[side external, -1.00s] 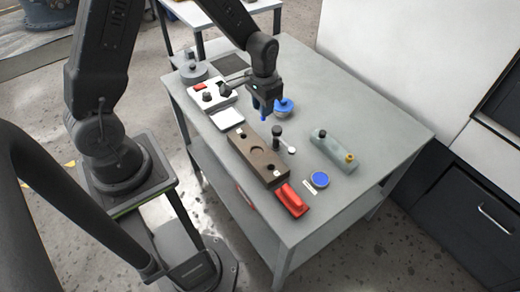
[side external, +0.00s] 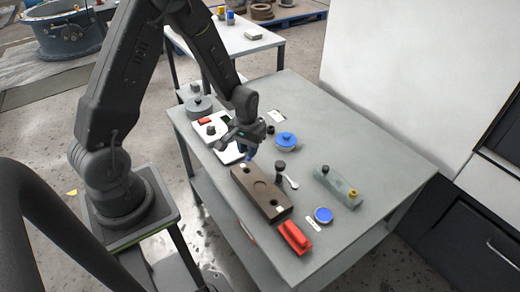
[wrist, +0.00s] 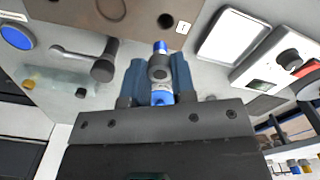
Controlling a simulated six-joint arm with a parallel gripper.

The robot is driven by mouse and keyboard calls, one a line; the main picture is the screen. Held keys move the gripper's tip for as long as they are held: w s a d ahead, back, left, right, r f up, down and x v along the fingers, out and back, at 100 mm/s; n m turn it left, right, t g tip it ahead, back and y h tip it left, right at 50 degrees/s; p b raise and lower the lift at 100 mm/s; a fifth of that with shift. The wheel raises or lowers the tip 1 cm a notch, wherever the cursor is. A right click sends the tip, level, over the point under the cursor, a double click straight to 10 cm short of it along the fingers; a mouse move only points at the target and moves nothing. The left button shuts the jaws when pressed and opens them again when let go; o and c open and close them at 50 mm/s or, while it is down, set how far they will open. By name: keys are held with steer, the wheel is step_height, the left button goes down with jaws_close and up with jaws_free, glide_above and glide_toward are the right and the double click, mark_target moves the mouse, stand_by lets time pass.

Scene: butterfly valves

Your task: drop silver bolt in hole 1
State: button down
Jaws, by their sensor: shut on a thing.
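The brown block (side external: 274,202) lies on the grey table; it shows at the top of the wrist view (wrist: 70,12). A dark round hole (wrist: 165,20) is near one end of it, beside a small white label reading 1 (wrist: 183,28). In the side view my gripper (side external: 246,156) is over the far left end of the block. The bolt is too small to tell there.
A dark knob with a silver lever (side external: 281,168) stands right of the block. A red part (side external: 295,238) is at its near end. A white control box (side external: 213,128), a blue-topped disc (side external: 286,140) and a grey-green block (side external: 338,187) stand nearby. The table's right side is clear.

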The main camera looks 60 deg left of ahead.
mark_target(246, 165)
steer(key=shift+s+a+f+n, duration=0.25)
steer(key=shift+a+f+n, duration=0.1)
steer(key=shift+f, duration=1.75)
steer(key=shift+f, duration=1.3)
steer(key=shift+f, duration=0.15)
steer(key=shift+f, duration=0.35)
stand_by(0.5)
steer(key=shift+c, duration=2.4)
jaws_free()
steer(key=shift+r, duration=3.75)
